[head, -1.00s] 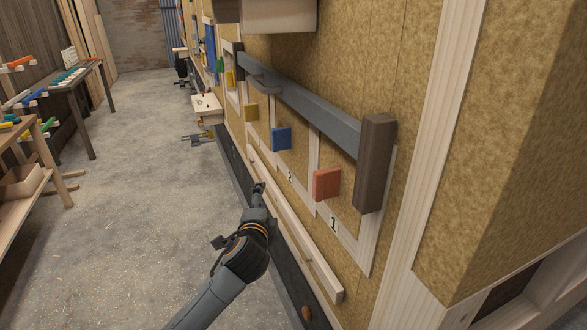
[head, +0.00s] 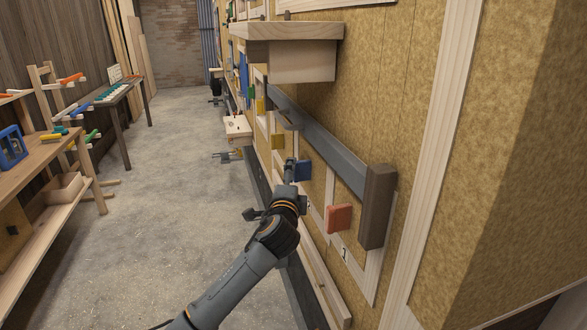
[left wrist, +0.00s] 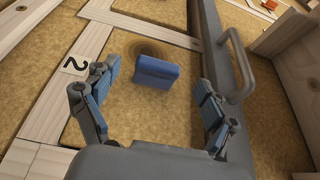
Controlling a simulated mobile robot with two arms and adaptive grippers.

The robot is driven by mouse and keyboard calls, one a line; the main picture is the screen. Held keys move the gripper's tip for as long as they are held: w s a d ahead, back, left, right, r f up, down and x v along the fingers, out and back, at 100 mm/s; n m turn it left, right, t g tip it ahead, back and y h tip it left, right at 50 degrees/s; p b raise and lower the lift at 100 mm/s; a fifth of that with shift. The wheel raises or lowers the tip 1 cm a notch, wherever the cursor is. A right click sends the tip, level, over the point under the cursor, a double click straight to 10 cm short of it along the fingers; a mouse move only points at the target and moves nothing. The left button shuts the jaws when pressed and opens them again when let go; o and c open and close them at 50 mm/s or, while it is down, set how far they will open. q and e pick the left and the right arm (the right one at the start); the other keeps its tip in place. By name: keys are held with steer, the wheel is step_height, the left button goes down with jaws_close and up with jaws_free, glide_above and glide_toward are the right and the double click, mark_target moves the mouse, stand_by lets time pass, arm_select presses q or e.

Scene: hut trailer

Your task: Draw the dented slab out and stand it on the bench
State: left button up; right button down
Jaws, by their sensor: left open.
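A blue slab (head: 302,170) juts from the tan wall panel. It also shows in the left wrist view (left wrist: 156,72), with its top edge looking slightly uneven; I cannot tell for sure whether that is a dent. My left gripper (head: 291,166) is open in front of it. In the left wrist view the fingers (left wrist: 157,78) stand apart on either side of the slab, not touching it. A red slab (head: 339,218) and a yellow slab (head: 278,142) also jut from the wall. A wooden bench (head: 45,152) stands at the left. My right gripper is not in view.
A grey rail (head: 320,139) with a brown end block (head: 377,205) runs just above the slabs. A handle (left wrist: 237,70) on it is near the right finger. A wooden shelf (head: 290,32) juts out higher up. The floor (head: 170,175) between is clear.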

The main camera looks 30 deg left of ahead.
arm_select(q)
steer(key=shift+p+x, duration=0.5)
steer(key=shift+x, duration=1.75)
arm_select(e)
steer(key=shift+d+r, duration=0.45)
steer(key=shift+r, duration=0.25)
arm_select(q)
steer(key=shift+f, duration=0.1)
steer(key=c, duration=1.2)
steer(key=shift+c, duration=0.8)
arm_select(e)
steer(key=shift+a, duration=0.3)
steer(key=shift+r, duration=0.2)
arm_select(q)
steer(key=shift+s+a, duration=0.1)
steer(key=shift+s, duration=0.05)
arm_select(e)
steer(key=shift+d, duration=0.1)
